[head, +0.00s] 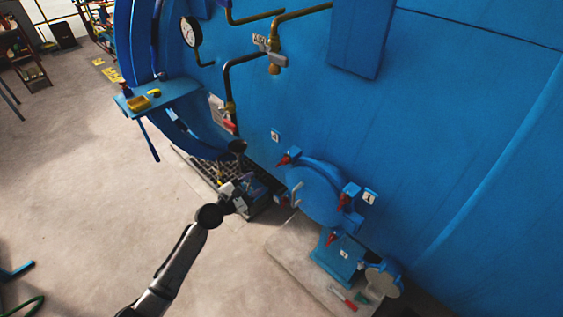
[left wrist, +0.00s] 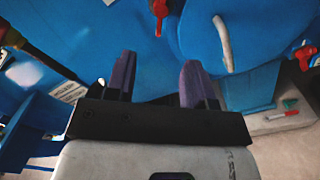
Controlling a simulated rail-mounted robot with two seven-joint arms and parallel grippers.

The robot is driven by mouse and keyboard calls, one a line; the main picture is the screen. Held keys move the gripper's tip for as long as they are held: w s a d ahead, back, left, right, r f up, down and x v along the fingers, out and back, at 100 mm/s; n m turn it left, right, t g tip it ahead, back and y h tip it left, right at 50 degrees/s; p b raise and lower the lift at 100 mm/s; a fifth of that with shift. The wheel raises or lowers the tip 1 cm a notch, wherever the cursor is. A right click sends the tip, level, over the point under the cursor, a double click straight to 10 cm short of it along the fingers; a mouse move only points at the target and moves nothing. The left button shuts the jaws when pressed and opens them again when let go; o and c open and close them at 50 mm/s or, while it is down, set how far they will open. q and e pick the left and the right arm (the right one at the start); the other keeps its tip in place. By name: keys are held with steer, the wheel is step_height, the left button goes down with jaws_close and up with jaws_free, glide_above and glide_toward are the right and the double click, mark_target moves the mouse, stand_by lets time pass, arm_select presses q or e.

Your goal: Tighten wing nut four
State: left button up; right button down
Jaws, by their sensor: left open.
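The round blue hatch (head: 318,195) sits low on the vessel with red wing nuts around its rim. The red wing nut beside label 4 (head: 275,135) is wing nut four (head: 285,160), at the hatch's upper left. A red wing nut (left wrist: 159,10) shows at the top of the left wrist view, beyond the fingers; it appears to be the same one. My left gripper (head: 232,188) is left of the hatch in the head view, apart from the nut. In the left wrist view its two dark fingers (left wrist: 158,78) are open with nothing between them. My right gripper is not visible.
A pale curved handle (left wrist: 222,45) stands out from the hatch. Another wing nut (head: 343,202) is near label 1 (head: 369,197). A red-handled valve (head: 229,125) and piping are above my left gripper. A floor grate (head: 265,181) lies below. Open floor is at left.

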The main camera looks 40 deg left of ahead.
mark_target(283, 162)
arm_select(q)
steer(key=w, duration=0.9)
steer(key=w+d+b, duration=0.1)
steer(key=w, duration=0.3)
steer(key=shift+w+d, duration=0.1)
steer(key=shift+w, duration=0.3)
steer(key=shift+c, duration=0.5)
jaws_close()
